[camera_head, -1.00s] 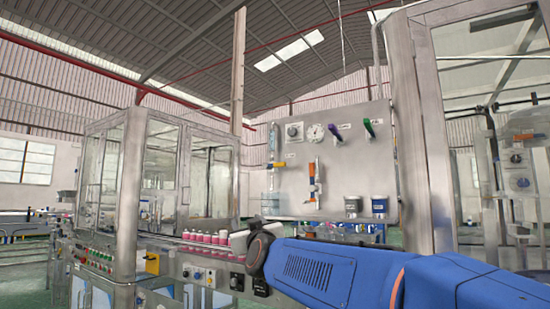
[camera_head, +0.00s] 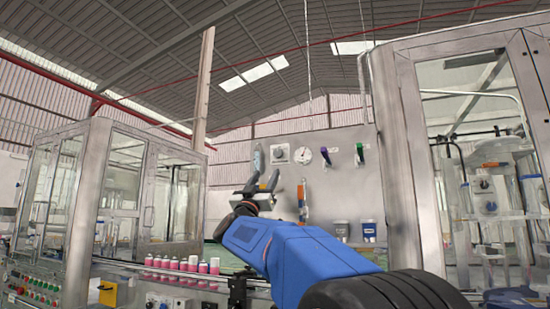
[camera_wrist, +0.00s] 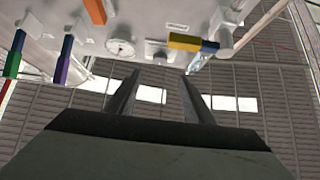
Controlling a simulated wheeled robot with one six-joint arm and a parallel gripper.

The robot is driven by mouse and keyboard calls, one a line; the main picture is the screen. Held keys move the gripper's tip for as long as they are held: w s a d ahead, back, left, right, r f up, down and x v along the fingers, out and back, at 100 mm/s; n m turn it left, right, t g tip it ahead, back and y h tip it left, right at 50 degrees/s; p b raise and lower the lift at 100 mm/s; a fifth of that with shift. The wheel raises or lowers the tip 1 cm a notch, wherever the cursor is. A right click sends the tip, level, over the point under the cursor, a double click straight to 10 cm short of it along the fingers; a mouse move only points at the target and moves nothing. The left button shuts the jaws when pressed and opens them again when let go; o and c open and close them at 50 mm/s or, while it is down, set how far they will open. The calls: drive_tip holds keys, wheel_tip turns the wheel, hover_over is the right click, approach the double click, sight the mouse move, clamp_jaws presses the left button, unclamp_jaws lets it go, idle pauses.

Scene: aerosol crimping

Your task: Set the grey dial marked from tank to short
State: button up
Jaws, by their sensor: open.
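The grey dial (camera_head: 279,154) is a small round knob on a square plate, high on the pale upright panel (camera_head: 345,185), left of a white round gauge (camera_head: 303,155). Its marks and pointer are too small to read.
Purple (camera_head: 333,160) and green (camera_head: 359,153) handles stick out right of the gauge. An orange-handled valve (camera_head: 301,193) hangs below it, and a clear tube with a blue part (camera_head: 257,158) stands left of the dial. Pink-and-white cans (camera_head: 180,264) line the conveyor.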

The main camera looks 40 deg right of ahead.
sight(277, 154)
drive_tip(key=x, duration=1.3)
drive_tip(key=shift+d+r, duration=0.2)
drive_tip(key=shift+w, duration=0.1)
drive_tip(key=c, duration=1.1)
